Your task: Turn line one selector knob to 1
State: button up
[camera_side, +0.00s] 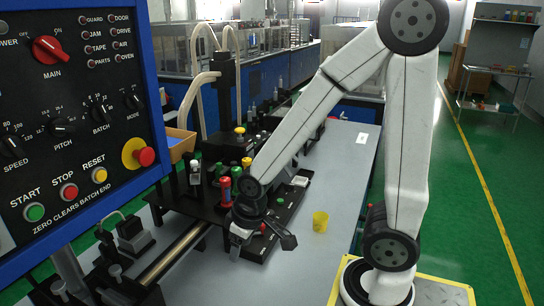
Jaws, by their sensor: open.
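My gripper (262,237) is low over the table, pointing down, with its jaws apart and nothing seen between them. It is in front of the black fixture and partly covers a low black box (260,248) with small coloured spots on it. No knob labelled line one can be read in this view, so I cannot tell which one it is. The large control panel (70,190) at the left carries a red MAIN knob (49,49) and black SPEED (12,146), PITCH (61,127), BATCH (101,110) and MODE (133,99) knobs, well away from my gripper.
A metal rod (175,252) runs along the front left. The table's right side is mostly clear.

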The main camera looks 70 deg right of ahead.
jog(key=shift+o, duration=1)
jog(key=m+g, duration=0.2)
jog(key=m, duration=1.4)
send_over(269, 212)
notch_tip(269, 212, down, 4)
jog(key=shift+s+d+f, duration=0.1)
jog(key=shift+s, duration=0.05)
jog(key=shift+f, duration=0.1)
jog(key=shift+f, duration=3.8)
grip_shut()
